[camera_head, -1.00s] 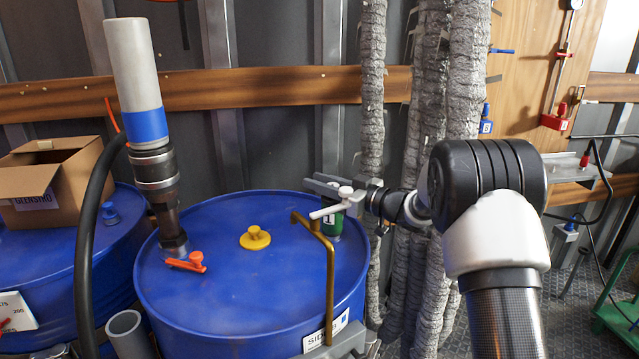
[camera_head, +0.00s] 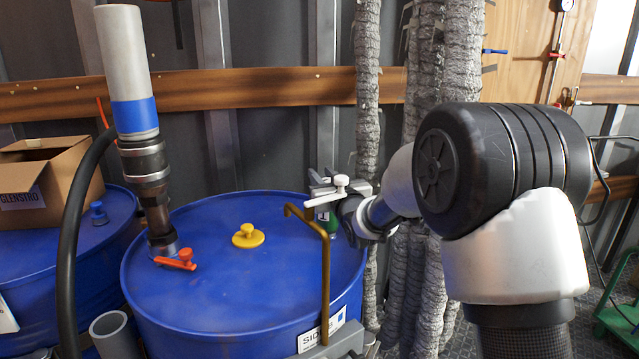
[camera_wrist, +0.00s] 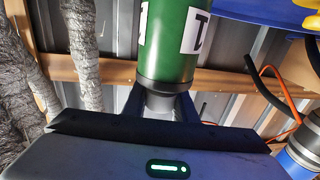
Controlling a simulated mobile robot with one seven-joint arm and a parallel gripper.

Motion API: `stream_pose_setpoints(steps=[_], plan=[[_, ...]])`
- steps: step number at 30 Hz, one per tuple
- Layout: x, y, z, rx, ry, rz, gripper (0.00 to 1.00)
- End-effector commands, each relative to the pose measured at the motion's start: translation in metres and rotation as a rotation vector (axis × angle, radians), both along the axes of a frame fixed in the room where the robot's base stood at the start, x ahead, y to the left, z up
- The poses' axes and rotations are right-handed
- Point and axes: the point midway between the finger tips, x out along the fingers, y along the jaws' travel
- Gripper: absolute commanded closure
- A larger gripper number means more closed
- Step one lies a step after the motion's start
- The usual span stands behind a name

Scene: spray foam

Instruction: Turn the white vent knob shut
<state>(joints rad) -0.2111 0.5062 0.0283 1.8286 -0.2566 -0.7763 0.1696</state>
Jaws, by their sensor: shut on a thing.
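The white vent knob (camera_head: 340,188) has a light bar handle and sits on top of a green cylinder (camera_head: 328,222) at the right rim of the blue drum. My gripper (camera_head: 330,193) reaches in from the right and its fingers close around the knob. In the wrist view, which is upside down, the fingers (camera_wrist: 159,107) straddle a pale stem (camera_wrist: 160,102) beside the black collar of the green cylinder (camera_wrist: 172,45). The cylinder bears the number 1. The far finger and most of the grip are hidden in the head view.
A brass bent pipe (camera_head: 324,270) rises close in front of the knob. The blue drum (camera_head: 215,300) carries a yellow cap (camera_head: 248,237), a red lever (camera_head: 176,260) and a tall pump (camera_head: 141,120). Wrapped grey pipes (camera_head: 367,100) stand behind my arm.

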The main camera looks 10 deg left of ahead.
Motion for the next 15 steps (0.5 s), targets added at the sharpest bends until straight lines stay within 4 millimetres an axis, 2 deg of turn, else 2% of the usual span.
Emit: stream_pose_setpoints(steps=[6, 15], plan=[[0.0009, -0.0022, -0.0004, 0.001, 0.002, -0.104, 0.97], [0.0023, -0.006, 0.0001, 0.002, 0.001, -0.166, 0.97]])
